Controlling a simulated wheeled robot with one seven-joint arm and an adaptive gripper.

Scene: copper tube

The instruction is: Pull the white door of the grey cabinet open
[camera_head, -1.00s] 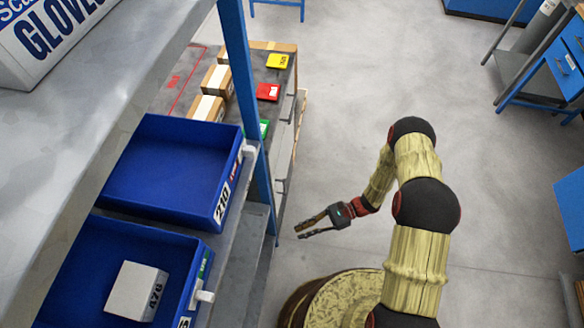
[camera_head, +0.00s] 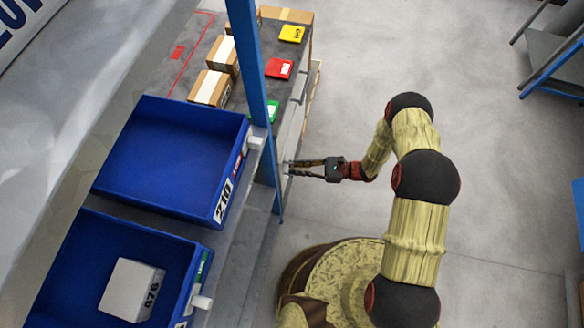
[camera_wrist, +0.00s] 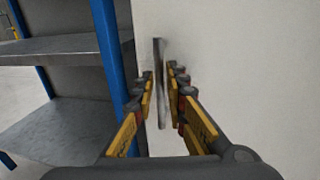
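The white door (camera_wrist: 245,70) fills the right half of the wrist view and looks flat. A thin upright metal handle (camera_wrist: 160,85) stands out from it near its left edge. My gripper (camera_wrist: 161,85) has one finger on each side of the handle, with narrow gaps showing, so it looks open around it. In the head view my gripper (camera_head: 288,168) reaches left to the cabinet front, just right of the blue post, its fingers apart. The grey cabinet (camera_head: 197,52) shows mostly its top there; its door front is a thin, steep strip, largely hidden.
A shelf rack with a blue post (camera_head: 252,75) and blue bins (camera_head: 170,165) stands close on the left. In the wrist view a grey shelf (camera_wrist: 60,48) lies left of the door. Boxes (camera_head: 211,88) sit on the cabinet.

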